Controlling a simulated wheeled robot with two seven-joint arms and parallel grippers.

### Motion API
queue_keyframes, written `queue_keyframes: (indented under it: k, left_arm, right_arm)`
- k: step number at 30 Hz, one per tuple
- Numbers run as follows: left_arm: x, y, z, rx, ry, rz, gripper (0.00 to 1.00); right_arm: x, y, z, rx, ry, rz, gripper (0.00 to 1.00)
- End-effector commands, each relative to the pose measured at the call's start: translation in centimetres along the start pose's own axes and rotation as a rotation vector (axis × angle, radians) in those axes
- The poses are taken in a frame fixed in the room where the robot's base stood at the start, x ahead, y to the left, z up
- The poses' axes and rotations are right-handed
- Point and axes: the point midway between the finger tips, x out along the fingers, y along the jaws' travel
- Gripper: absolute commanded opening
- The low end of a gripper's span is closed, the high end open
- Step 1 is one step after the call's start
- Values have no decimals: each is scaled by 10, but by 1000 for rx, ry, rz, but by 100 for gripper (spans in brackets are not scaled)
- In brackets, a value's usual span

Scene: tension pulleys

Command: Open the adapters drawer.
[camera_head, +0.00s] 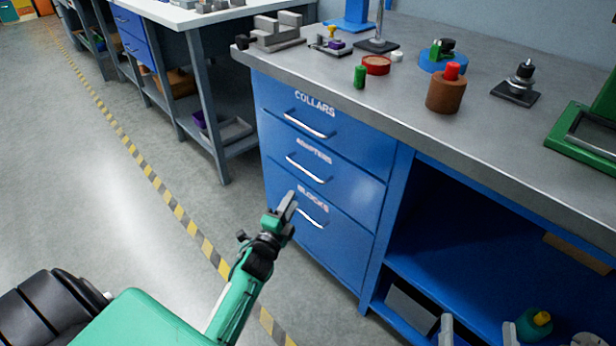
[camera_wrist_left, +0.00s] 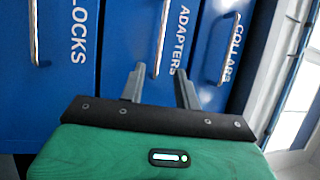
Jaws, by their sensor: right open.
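The adapters drawer (camera_head: 345,184) is the middle of three blue drawers and is shut. Its silver bar handle (camera_head: 307,170) is clear of any gripper in the head view. In the left wrist view the handle (camera_wrist_left: 161,38) appears between and beyond my finger tips. My left gripper (camera_head: 289,207) is in front of the drawers, near the blocks handle in the picture. In the left wrist view the left gripper (camera_wrist_left: 160,80) has its fingers apart with nothing between them. My right gripper (camera_head: 478,334) shows only its fingertips at the bottom edge, apart.
The collars drawer (camera_head: 370,142) above and the blocks drawer (camera_head: 340,243) below are shut. The grey benchtop (camera_head: 420,125) carries a brown cylinder (camera_head: 446,93) and several other parts. An open blue shelf (camera_head: 450,285) is to the right. The floor left of the drawers is clear.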

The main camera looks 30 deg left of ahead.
Motion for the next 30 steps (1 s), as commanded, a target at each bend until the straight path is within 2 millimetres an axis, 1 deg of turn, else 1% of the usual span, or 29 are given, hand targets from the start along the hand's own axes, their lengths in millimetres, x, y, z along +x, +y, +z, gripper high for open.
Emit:
queue_keyframes:
  k: [1, 8, 12, 18, 24, 30]
  left_arm:
    - [9, 0, 0, 0, 1, -3, 33]
    - [51, 1, 0, -1, 1, -2, 33]
    - [76, 1, 0, -2, 1, 0, 33]
    - [105, 1, 0, -1, 0, 0, 33]
    - [120, 1, 0, -2, 0, 1, 33]
    - [123, 1, 0, -2, 0, 2, 33]
  right_arm:
    - [2, 1, -4, -4, 25, 0, 85]
    - [6, 5, -30, -25, 170, -1, 85]
    - [7, 7, -47, -39, 269, -3, 85]
    - [6, 9, -70, -56, 395, -7, 85]
    - [4, 10, -82, -65, 464, -10, 85]
    - [4, 10, -85, -67, 478, -10, 85]
